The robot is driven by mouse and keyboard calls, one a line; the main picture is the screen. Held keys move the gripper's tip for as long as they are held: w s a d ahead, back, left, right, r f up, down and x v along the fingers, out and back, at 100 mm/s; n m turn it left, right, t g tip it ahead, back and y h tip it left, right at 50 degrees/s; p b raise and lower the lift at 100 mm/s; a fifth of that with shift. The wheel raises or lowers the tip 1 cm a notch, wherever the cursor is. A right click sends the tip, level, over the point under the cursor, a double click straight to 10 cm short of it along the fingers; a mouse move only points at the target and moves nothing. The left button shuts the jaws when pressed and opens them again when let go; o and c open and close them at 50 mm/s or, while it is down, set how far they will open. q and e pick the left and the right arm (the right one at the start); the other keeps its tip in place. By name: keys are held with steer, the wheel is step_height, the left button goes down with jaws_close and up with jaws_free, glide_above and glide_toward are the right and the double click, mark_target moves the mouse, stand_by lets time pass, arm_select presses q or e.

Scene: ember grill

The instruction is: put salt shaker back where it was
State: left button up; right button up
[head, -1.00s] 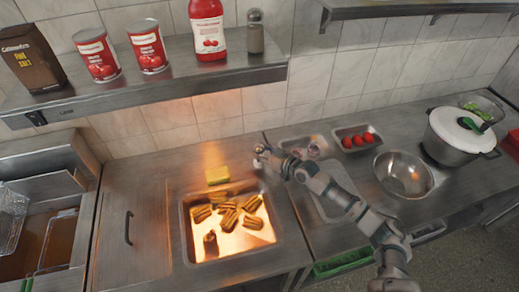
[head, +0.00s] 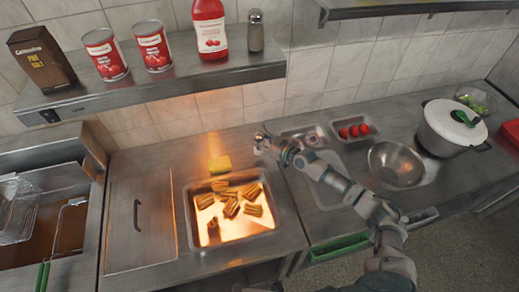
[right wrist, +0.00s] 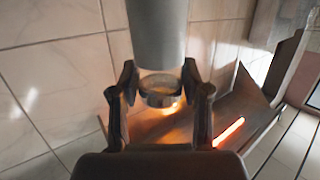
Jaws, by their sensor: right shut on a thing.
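My right gripper (head: 262,143) is behind the right rear of the lit tray, in front of the tiled wall and below the shelf. In the right wrist view its fingers (right wrist: 160,92) are shut on a small round glassy thing with a dark rim, which I take for the salt shaker (right wrist: 161,88). A grey cylinder above it in that view hides part of it, and I cannot tell what the cylinder is. In the head view the held shaker is too small to make out. Another shaker (head: 255,32) with a grey cap stands upright on the shelf. My left gripper is not in view.
A bowl (head: 397,164) and white-lidded pot (head: 452,128) stand right.

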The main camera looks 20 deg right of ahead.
step_height(320, 180, down, 5)
steer(key=b, duration=0.2)
steer(key=shift+r+b, duration=0.15)
steer(key=shift+b, duration=0.15)
steer(key=shift+r, duration=0.1)
steer(key=o, duration=1)
steer(key=shift+c, duration=0.2)
steer(key=o, duration=0.4)
